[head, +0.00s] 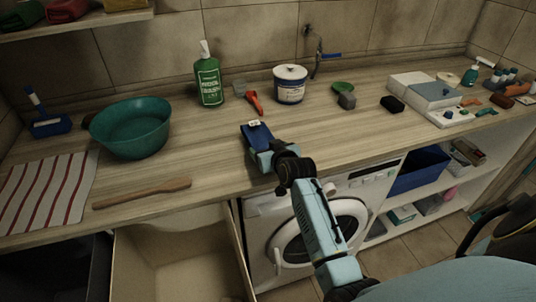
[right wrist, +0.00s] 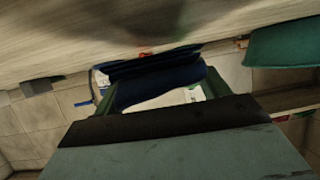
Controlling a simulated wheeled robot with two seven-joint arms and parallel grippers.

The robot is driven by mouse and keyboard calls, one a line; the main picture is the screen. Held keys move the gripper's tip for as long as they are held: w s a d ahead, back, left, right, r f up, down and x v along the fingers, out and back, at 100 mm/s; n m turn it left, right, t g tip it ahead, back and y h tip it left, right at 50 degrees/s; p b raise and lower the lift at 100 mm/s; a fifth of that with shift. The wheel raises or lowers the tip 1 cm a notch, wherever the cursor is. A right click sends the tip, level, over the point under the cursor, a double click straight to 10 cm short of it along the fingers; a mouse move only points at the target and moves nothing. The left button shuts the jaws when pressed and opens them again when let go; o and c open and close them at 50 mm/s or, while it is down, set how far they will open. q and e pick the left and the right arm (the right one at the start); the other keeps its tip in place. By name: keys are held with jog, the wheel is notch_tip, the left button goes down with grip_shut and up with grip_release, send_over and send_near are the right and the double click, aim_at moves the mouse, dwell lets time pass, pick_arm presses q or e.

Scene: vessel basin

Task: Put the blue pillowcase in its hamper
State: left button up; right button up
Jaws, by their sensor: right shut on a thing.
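The folded blue pillowcase (head: 249,134) is in my right gripper (head: 262,148), over the middle of the wooden counter. A small white label shows on its top. In the right wrist view, the dark blue cloth (right wrist: 155,72) lies between the two fingers, which are shut on it. I cannot tell whether the cloth touches the counter. Below the counter's front are a beige open bin (head: 180,265) and a dark one (head: 50,275) to its left. I cannot tell which is the pillowcase's hamper. My left gripper is not in view.
A teal basin (head: 132,128), a green bottle (head: 208,82), a red-handled tool (head: 254,102) and a white tub (head: 290,84) stand on the counter (head: 335,145). A wooden stick (head: 142,193) and striped towel (head: 45,188) lie left. Below are a washer (head: 310,230) and blue crate (head: 418,172).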

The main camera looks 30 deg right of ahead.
jog(key=shift+f, duration=0.8)
jog(key=shift+f, duration=0.15)
jog(key=o, duration=1.1)
jog(key=shift+f, duration=0.1)
jog(key=shift+f, duration=0.1)
jog(key=v, duration=0.9)
jog(key=p+v, duration=0.1)
jog(key=v, duration=0.3)
jog(key=shift+r, duration=0.45)
